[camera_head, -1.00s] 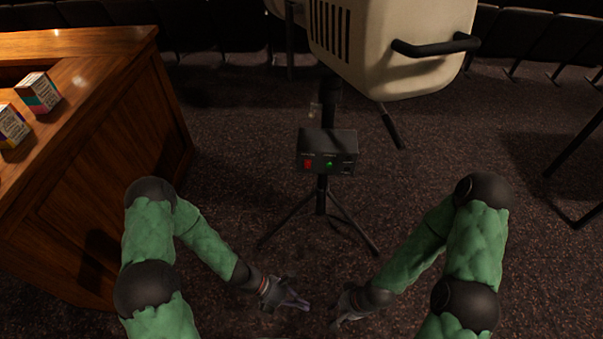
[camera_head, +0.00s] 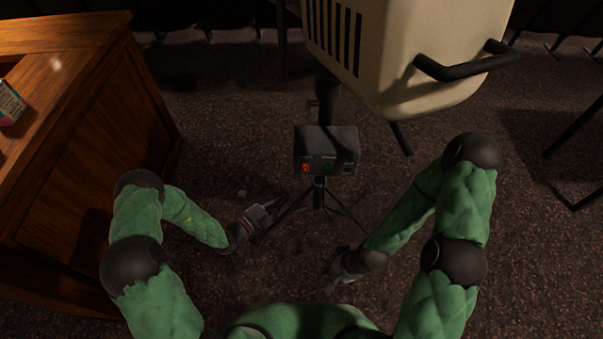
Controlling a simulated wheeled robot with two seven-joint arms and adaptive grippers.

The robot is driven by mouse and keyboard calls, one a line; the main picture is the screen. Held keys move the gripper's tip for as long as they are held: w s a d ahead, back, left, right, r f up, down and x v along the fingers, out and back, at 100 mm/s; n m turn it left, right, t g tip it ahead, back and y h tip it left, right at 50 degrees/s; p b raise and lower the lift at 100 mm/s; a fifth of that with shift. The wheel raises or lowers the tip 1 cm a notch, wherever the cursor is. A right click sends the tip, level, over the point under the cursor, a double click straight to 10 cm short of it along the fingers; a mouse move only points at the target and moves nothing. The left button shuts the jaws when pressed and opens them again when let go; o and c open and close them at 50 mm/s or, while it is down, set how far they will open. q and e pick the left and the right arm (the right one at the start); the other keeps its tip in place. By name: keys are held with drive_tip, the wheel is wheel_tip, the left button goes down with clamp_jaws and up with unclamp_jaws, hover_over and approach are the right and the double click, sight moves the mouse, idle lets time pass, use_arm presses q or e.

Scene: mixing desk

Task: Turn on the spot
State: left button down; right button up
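The spot is a large cream lamp housing (camera_head: 400,50) with dark slots and a black handle, at the top centre on a black stand. Below it a black control box (camera_head: 326,143) sits on the stand, with a red switch (camera_head: 305,168) at the left of its front. No bright green light shows there now. My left gripper (camera_head: 277,204) is below and left of the box, apart from it; its fingers are dark and too small to tell open or shut. My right gripper (camera_head: 335,282) is low, below the box, and its finger gap is unclear. Neither visibly holds anything.
A wooden desk (camera_head: 95,130) stands at the left, with a small printed carton (camera_head: 8,103) on it at the picture's edge. The stand's tripod legs (camera_head: 345,212) spread on the dark carpet. A dark metal frame (camera_head: 572,130) stands at the right. Carpet between is open.

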use_arm(q)
drive_tip(key=b, duration=0.4)
approach(314, 168)
drive_tip(key=w+d, duration=0.2)
drive_tip(key=d, duration=0.1)
drive_tip(key=shift+w+a+f, duration=0.15)
drive_tip(key=shift+w, duration=0.25)
